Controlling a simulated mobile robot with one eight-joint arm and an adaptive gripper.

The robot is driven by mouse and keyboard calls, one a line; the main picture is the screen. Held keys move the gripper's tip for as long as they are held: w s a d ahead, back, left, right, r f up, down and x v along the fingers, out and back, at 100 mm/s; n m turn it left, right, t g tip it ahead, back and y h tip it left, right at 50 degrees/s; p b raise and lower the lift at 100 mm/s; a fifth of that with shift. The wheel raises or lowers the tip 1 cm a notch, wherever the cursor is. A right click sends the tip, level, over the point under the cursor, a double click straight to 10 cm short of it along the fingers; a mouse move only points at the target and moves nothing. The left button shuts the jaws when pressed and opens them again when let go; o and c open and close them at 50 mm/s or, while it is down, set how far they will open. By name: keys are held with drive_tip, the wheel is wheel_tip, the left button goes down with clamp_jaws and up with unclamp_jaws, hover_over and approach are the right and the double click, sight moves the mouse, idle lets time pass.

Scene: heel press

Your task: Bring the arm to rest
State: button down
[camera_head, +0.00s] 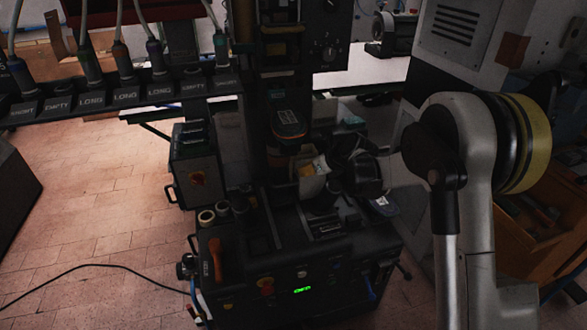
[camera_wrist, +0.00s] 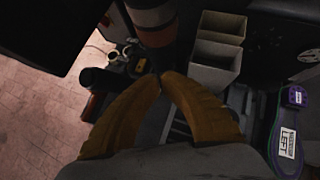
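In the wrist view my gripper (camera_wrist: 162,78) has two yellow-brown fingers that curve inward, and their tips meet with nothing visible between them. It points at the dark machine, just short of a dark round column (camera_wrist: 155,38). In the head view my arm (camera_head: 470,170) stands at the right and bends toward the press (camera_head: 290,125). The gripper end is dark there and hard to make out near the press bed. A dark sole-shaped piece with a purple edge and a label reading LEFT (camera_wrist: 286,142) lies right of the fingers, apart from them.
Two open grey bins (camera_wrist: 214,62) stand beyond the fingers. The press base (camera_head: 300,270) has a red-handled lever (camera_head: 216,258), knobs and a green display. A labelled rack (camera_head: 125,95) hangs at upper left. A cable (camera_head: 90,267) crosses the open tiled floor at left.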

drive_tip(key=p+v, duration=0.1)
drive_tip(key=v, duration=0.3)
drive_tip(key=shift+s+d+r, duration=0.15)
drive_tip(key=shift+r, duration=0.1)
drive_tip(key=s+d+r+n+h, duration=0.25)
drive_tip(key=s+r+n, duration=0.4)
drive_tip(key=s, duration=0.35)
drive_tip(key=s+d+r+n+h, duration=0.1)
drive_tip(key=s+d+r+n, duration=0.3)
drive_tip(key=s+r+n, duration=0.4)
drive_tip(key=s+d+f+n+h, duration=0.1)
drive_tip(key=s+d+f+n, duration=0.1)
drive_tip(key=s+n, duration=0.4)
drive_tip(key=s+d+f+n+h, duration=0.1)
drive_tip(key=s+d+n, duration=0.4)
drive_tip(key=s, duration=0.9)
drive_tip(key=shift+f+n+h, duration=0.4)
drive_tip(key=shift+n+h, duration=0.15)
drive_tip(key=shift+n, duration=0.4)
